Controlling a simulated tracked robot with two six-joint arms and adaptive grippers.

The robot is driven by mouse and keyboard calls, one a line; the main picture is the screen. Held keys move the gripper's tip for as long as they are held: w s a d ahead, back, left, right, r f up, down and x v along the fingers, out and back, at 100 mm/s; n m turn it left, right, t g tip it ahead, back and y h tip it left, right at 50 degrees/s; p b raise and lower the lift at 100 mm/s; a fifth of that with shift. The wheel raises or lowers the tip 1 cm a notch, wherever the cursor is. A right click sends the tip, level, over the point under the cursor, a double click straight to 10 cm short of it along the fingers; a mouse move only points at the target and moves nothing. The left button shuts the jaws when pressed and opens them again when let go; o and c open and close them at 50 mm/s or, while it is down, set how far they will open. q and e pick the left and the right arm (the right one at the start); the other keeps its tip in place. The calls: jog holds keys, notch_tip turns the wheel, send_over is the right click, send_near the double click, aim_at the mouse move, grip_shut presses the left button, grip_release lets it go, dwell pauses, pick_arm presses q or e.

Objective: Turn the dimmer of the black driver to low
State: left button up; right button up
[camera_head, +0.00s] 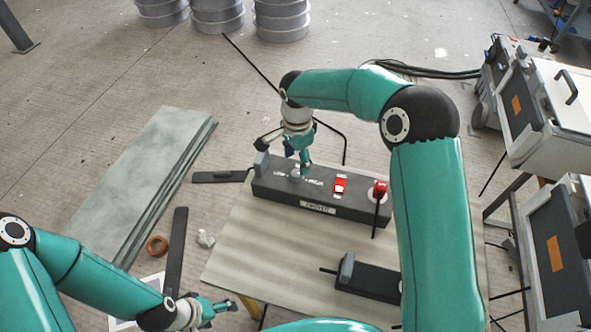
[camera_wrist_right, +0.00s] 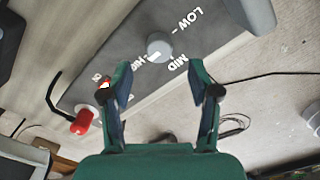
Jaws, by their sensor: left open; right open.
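The black driver (camera_head: 320,198) is a long dark box with a "DRIVER" plate, standing on the table. Its dimmer is a round grey knob (camera_head: 296,174) on the top, partly screened by my right gripper; in the right wrist view the knob (camera_wrist_right: 160,45) shows among LOW, MID and HIGH marks. A white mark on its lower edge appears to face the HIGH side, away from LOW. My right gripper (camera_wrist_right: 164,82) is open, its fingers pointing at the knob from above, apart from it. My left gripper (camera_head: 224,304) is open and empty at the lower left, off the table.
A red switch (camera_head: 340,185) and a red button (camera_head: 380,188) sit right of the knob. A smaller black device (camera_head: 370,279) lies nearer on the table (camera_head: 255,255). Grey-green sheets (camera_head: 130,190) lie at left. Equipment cases (camera_head: 545,105) stand at right.

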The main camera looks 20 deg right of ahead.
aim_at(297, 172)
jog(key=shift+f, duration=2.8)
jog(key=shift+w, duration=0.1)
jog(key=c, duration=1.1)
jog(key=shift+a, duration=0.1)
jog(key=shift+c, duration=0.2)
